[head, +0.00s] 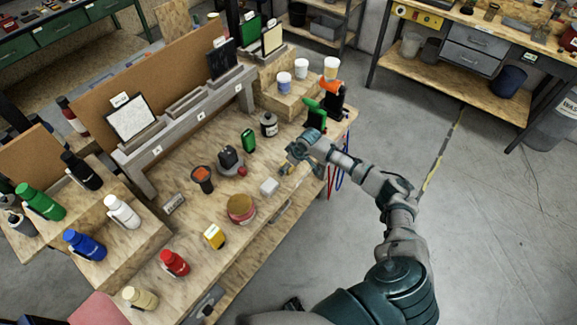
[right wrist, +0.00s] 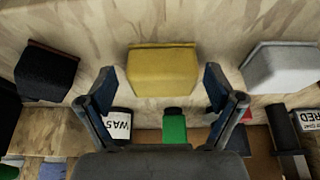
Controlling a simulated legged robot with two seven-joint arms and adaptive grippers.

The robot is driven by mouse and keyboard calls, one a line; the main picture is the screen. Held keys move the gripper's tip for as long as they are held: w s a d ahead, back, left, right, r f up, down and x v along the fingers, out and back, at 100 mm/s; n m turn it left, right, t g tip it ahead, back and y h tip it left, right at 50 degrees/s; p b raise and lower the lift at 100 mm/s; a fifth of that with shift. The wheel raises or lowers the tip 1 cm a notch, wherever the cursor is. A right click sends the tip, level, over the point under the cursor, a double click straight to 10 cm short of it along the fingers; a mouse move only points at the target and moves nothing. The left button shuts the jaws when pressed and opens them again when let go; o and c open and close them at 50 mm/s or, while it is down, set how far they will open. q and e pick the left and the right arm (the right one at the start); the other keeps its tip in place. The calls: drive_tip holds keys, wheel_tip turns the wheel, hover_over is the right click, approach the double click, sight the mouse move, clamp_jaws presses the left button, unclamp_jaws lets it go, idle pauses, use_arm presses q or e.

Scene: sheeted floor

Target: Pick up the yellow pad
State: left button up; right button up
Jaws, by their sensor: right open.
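The yellow pad (right wrist: 162,72) lies on the wooden bench, centred between my right gripper's fingers in the right wrist view. In the head view only a small yellow part (head: 286,171) shows beside the gripper, partly covered by it. My right gripper (head: 293,161) is over the bench's near right part. Its two fingers (right wrist: 160,84) are spread, one to each side of the pad in the picture, with nothing held. I cannot tell how high the fingertips are above the pad. My left gripper is not in view.
A white block (right wrist: 283,68) and a black block (right wrist: 46,74) flank the pad. The floor (head: 480,200) to the right is clear.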

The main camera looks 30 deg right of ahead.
drive_tip(key=shift+d+f, duration=0.1)
drive_tip(key=shift+d, duration=0.2)
drive_tip(key=c, duration=0.4)
drive_tip(key=shift+a, duration=0.2)
drive_tip(key=c, duration=0.4)
drive_tip(key=shift+a, duration=0.2)
drive_tip(key=c, duration=0.3)
drive_tip(key=shift+a+r, duration=0.2)
drive_tip(key=shift+a, duration=0.1)
drive_tip(key=shift+c, duration=0.7)
drive_tip(key=shift+r, duration=0.1)
drive_tip(key=shift+d+r, duration=0.3)
drive_tip(key=shift+r, duration=0.05)
drive_tip(key=shift+d+r, duration=0.25)
drive_tip(key=shift+r, duration=0.85)
drive_tip(key=shift+s+a, duration=0.2)
drive_tip(key=shift+s, duration=0.35)
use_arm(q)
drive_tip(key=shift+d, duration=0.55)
use_arm(e)
drive_tip(key=s+a+r, duration=0.1)
drive_tip(key=s+a, duration=0.2)
drive_tip(key=s, duration=0.4)
drive_tip(key=s+a, duration=0.3)
drive_tip(key=s, duration=0.3)
drive_tip(key=shift+s+r, duration=0.35)
drive_tip(key=shift+r, duration=0.05)
drive_tip(key=shift+a, duration=0.1)
